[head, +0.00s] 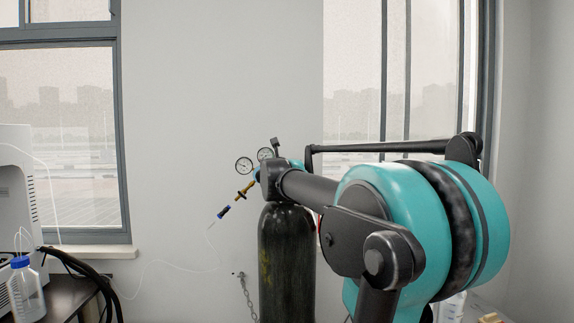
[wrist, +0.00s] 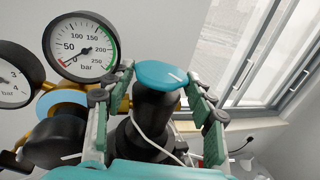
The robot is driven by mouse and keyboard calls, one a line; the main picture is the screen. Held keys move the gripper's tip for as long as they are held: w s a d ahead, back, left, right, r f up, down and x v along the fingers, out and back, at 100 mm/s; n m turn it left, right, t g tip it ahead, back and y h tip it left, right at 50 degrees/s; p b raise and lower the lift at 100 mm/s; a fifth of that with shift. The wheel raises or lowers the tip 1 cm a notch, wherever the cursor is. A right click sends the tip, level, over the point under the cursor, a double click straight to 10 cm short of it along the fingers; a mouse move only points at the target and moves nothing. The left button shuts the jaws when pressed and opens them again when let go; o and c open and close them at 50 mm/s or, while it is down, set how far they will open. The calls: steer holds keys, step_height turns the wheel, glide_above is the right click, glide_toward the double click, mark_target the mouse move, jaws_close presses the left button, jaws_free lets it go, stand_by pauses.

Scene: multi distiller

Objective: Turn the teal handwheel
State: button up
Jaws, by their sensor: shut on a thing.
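The teal handwheel (wrist: 158,74) sits on top of a black valve stem in the wrist view, near the upper middle. My gripper (wrist: 158,78) has one green-padded finger on each side of it. The fingertips are closed in at the wheel's left and right edges, so it is shut on the handwheel. In the head view my arm hides most of the valve and the gripper at the top of the dark gas cylinder (head: 287,258).
Two pressure gauges, the larger (wrist: 82,46) marked in bar, stand close to the left finger. A light blue knob (wrist: 62,103) lies below them. A thin white tube crosses near the valve stem. A window (wrist: 262,50) and wall are behind. A bottle (head: 26,290) stands far left.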

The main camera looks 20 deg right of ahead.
stand_by(0.5)
steer(key=o, duration=1)
steer(key=shift+v, duration=4)
